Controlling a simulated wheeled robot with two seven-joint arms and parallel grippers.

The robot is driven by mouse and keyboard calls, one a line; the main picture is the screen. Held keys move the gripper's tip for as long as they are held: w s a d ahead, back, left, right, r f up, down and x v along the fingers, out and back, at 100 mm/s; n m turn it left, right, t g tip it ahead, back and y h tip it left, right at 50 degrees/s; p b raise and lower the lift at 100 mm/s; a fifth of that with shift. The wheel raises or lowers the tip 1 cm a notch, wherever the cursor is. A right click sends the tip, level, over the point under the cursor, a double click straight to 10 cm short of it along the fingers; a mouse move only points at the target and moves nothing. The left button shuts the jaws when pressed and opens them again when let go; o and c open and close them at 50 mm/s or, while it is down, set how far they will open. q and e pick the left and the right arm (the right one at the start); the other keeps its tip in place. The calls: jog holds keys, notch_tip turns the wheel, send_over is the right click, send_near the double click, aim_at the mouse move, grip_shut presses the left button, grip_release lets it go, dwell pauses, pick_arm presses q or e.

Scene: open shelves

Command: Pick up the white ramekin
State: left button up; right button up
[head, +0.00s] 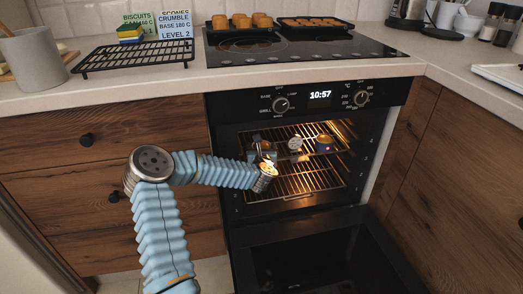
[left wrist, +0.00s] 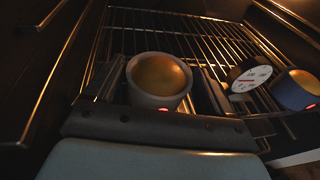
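The white ramekin (left wrist: 158,98) holds something golden-brown and stands upright on the oven rack in the left wrist view. My left gripper (left wrist: 163,85) is inside the oven, with one finger on each side of the ramekin. The fingers look spread, with narrow gaps beside the ramekin; contact is hard to judge in the dim light. In the head view my left gripper (head: 264,152) is small and mostly dark at the rack's left part, and the ramekin is largely hidden there. My right gripper is not in view.
A round dial thermometer (head: 295,143) and a blue ramekin (head: 324,145) stand to the right on the oven rack (head: 310,178). The oven door (head: 310,255) hangs open below. Oven side walls and rack rails are close on the left. Muffin trays (head: 315,24) sit on the hob above.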

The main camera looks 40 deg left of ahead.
pick_arm(q)
jog(key=c, duration=0.8)
jog(key=shift+o, duration=0.2)
